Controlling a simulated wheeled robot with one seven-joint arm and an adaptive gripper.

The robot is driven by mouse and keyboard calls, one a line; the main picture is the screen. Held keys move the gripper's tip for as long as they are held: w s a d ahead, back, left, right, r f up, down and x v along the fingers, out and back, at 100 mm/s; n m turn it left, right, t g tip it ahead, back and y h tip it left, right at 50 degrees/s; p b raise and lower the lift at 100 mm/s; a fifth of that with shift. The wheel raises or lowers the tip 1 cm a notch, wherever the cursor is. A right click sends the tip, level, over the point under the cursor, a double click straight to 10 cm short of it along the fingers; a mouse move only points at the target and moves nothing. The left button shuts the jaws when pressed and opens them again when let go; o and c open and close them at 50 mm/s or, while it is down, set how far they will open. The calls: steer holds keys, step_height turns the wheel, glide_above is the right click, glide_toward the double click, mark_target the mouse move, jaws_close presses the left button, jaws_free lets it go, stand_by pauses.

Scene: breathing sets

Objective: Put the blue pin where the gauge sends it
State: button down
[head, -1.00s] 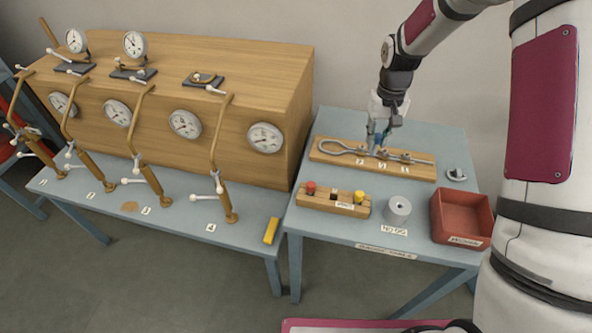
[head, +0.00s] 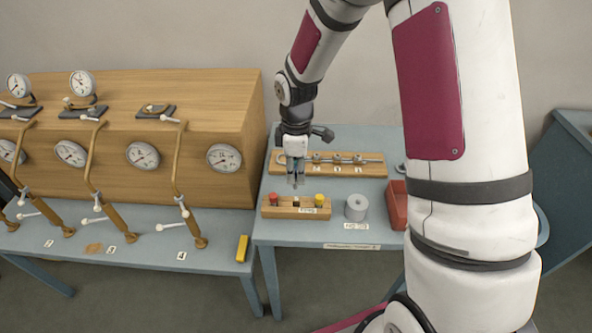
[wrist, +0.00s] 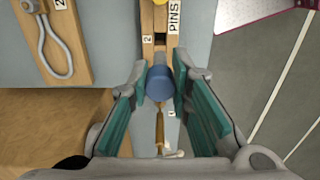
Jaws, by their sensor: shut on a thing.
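The blue pin (wrist: 160,83) is held between the teal pads of my gripper (wrist: 160,100) in the wrist view. In the head view my gripper (head: 295,176) hangs above the wooden pin block (head: 284,212). A red pin (head: 274,199) stands at the block's left end and a yellow pin (head: 319,199) at its right end, with a darker spot between them. Behind is a wooden board (head: 279,168) carrying a metal bar tool (head: 345,161) with several knobs; its wire loop (wrist: 55,47) shows in the wrist view. The blue pin's lower end is hidden.
A grey cylinder (head: 356,207) with a small label stands right of the block, then a red tray (head: 396,208) partly behind my arm. On the left, a wooden cabinet (head: 215,95) carries round dials (head: 224,158); levers and number tags stand before it. A yellow bar (head: 242,248) lies nearby.

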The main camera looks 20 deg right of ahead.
mark_target(297, 188)
steer(key=shift+f, duration=0.15)
steer(key=shift+f+b, duration=0.7)
steer(key=shift+f, duration=2.05)
steer(key=shift+f+b, duration=0.65)
steer(key=shift+f, duration=1.85)
steer(key=c, duration=1.4)
jaws_free()
step_height(297, 188, up, 12)
steer(key=shift+f, duration=0.1)
